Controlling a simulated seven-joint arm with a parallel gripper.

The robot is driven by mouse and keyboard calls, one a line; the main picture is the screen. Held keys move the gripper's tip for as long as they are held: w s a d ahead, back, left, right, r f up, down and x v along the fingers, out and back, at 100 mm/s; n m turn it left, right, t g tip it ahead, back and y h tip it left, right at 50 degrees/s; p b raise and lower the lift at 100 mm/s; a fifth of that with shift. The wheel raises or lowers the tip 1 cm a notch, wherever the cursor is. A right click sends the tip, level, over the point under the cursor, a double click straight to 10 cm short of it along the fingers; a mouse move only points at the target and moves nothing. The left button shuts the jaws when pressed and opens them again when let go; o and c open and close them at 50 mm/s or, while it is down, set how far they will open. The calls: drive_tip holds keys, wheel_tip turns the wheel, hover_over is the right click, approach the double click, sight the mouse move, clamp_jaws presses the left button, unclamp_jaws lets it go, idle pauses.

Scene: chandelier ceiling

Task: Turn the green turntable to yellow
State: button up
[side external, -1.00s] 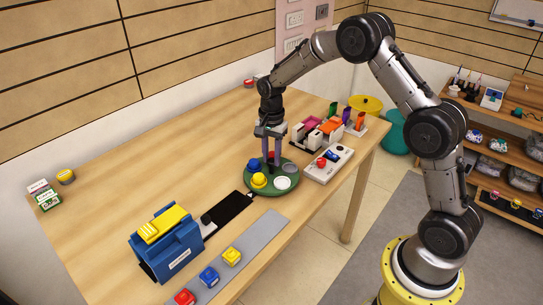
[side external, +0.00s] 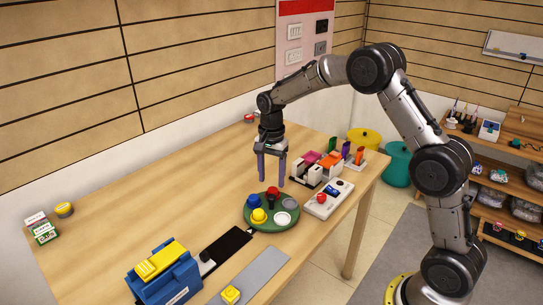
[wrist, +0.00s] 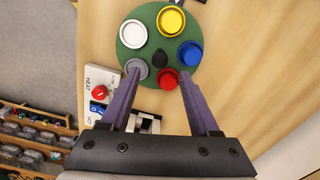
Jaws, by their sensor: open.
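The green turntable (side external: 271,227) lies on the wooden table and carries yellow (side external: 259,216), blue (side external: 253,201), red (side external: 272,190), grey (side external: 290,204) and white (side external: 283,219) round pieces around a black central knob (side external: 271,204). The yellow piece is at its front left, by a small dark tab at the rim. My gripper (side external: 272,182) is open and empty above the back of the turntable, pointing down. In the wrist view, its purple fingertips appear over the grey (wrist: 137,69) and red (wrist: 167,80) pieces, with the knob (wrist: 159,60) between and beyond them.
A blue box with a yellow handle (side external: 165,272), a black pad (side external: 226,245) and a grey strip (side external: 250,273) lie in front. The table's left middle is clear.

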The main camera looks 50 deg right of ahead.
wheel_tip(320, 180, up, 8)
idle(0.5)
wheel_tip(320, 180, up, 5)
drive_tip(key=t, duration=0.1)
hover_over(271, 197)
drive_tip(key=s+a+r+n+t, duration=0.2)
drive_tip(key=s+a+r, duration=0.1)
drive_tip(key=s+r, duration=0.3)
drive_tip(key=s+a+r+n+t, duration=0.15)
drive_tip(key=s+r, duration=0.25)
drive_tip(key=s, duration=0.5)
drive_tip(key=s+a+f+n, duration=0.1)
drive_tip(key=s+f+n, duration=0.3)
drive_tip(key=s+n, duration=0.2)
drive_tip(key=s+a+f+n+t, duration=0.1)
drive_tip(key=s+f+n, duration=0.4)
drive_tip(key=s, duration=0.5)
drive_tip(key=shift+a+n, duration=0.35)
